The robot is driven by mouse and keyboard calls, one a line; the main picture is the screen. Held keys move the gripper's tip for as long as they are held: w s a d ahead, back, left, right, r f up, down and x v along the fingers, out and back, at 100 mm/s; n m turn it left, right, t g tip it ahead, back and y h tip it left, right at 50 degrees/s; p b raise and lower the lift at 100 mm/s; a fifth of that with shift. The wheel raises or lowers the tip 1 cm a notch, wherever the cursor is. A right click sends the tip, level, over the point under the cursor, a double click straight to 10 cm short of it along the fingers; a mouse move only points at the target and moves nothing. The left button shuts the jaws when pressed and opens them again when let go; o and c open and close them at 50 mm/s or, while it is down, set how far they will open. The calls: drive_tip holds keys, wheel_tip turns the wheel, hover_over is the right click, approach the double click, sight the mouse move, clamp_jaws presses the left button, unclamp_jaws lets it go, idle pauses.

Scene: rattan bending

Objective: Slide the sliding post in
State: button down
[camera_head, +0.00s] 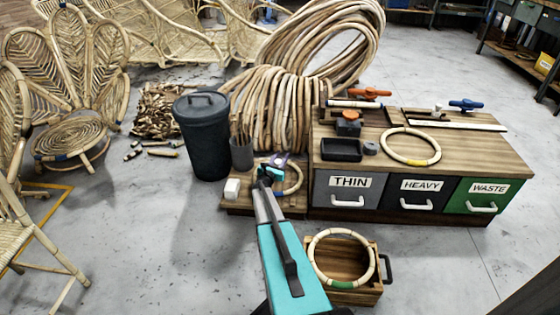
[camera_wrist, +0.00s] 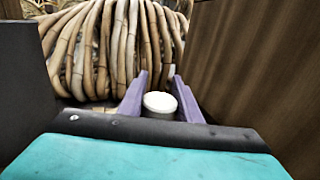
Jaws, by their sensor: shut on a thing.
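My gripper (camera_head: 279,161) reaches over the low wooden bench (camera_head: 236,208) left of the drawer cabinet. In the wrist view its two purple fingers (camera_wrist: 158,82) stand on either side of a short post with a round white top and grey body (camera_wrist: 160,104). The gripper is shut on this post, which looks like the sliding post. A pale rattan ring (camera_head: 294,180) lies on the low bench, just right of my gripper. The rail or slot under the post cannot be seen.
The cabinet (camera_head: 480,152) with THIN, HEAVY and WASTE drawers stands close on the right. A dark lidded bin (camera_head: 203,140) stands left, and a rattan coil (camera_head: 270,105) behind. A crate (camera_head: 355,296) holding a ring is in front.

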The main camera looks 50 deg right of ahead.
drive_tip(key=shift+w+d, duration=0.1)
drive_tip(key=shift+d, duration=0.2)
drive_tip(key=c, duration=1.3)
unclamp_jaws()
drive_tip(key=shift+a, duration=0.1)
drive_tip(key=shift+a, duration=0.15)
drive_tip(key=p+v, duration=0.3)
drive_tip(key=v, duration=1)
drive_tip(key=shift+a+p, duration=0.25)
drive_tip(key=shift+p, duration=0.15)
drive_tip(key=shift+r, duration=0.1)
